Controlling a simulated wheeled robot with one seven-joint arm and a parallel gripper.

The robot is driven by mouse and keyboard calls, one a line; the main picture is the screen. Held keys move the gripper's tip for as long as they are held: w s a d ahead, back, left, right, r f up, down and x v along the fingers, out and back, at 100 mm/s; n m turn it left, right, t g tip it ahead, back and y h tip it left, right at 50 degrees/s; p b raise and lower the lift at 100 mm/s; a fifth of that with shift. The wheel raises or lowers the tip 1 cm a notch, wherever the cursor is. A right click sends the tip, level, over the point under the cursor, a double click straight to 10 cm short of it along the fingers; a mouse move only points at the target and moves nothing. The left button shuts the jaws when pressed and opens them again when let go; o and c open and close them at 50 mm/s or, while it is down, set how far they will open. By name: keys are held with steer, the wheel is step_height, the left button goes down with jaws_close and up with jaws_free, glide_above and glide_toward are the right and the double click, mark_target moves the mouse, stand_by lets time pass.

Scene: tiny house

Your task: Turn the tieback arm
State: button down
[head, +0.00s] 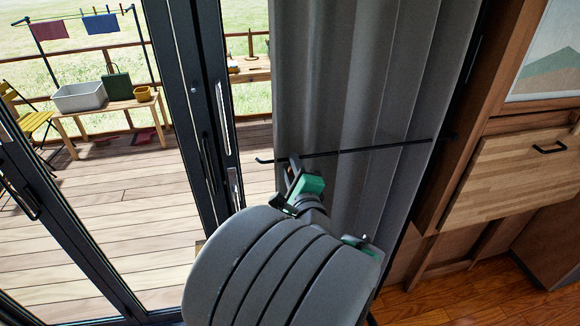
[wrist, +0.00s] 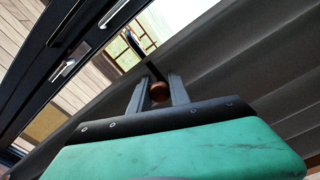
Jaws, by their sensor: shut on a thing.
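The tieback arm (head: 365,149) is a thin black rod. In the head view it runs level across the front of the grey curtain (head: 350,75), from the wooden frame at right to a small upturned tip at left. My gripper (head: 293,163) is at the rod near its left end, with its fingers shut on it. In the wrist view my gripper (wrist: 157,88) has its two grey fingers close together at the dark rod (wrist: 155,70). A brown round shape shows between the fingers; I cannot tell what it is. My arm hides the lower curtain.
A black-framed glass door (head: 205,110) with handles stands close left of the curtain. Beyond it is a wooden deck (head: 100,190) with a bench (head: 115,107). A wooden panel (head: 525,172) with a black handle is at right. Wooden floor (head: 475,295) shows at lower right.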

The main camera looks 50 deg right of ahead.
steer(key=c, duration=1.5)
jaws_free()
steer(key=shift+d+r, duration=0.2)
steer(key=shift+r, duration=0.45)
steer(key=shift+o, duration=1.3)
steer(key=shift+a+f, duration=0.1)
steer(key=shift+f, duration=0.15)
steer(key=v, duration=0.7)
steer(key=shift+s+a, duration=0.2)
steer(key=shift+s, duration=0.1)
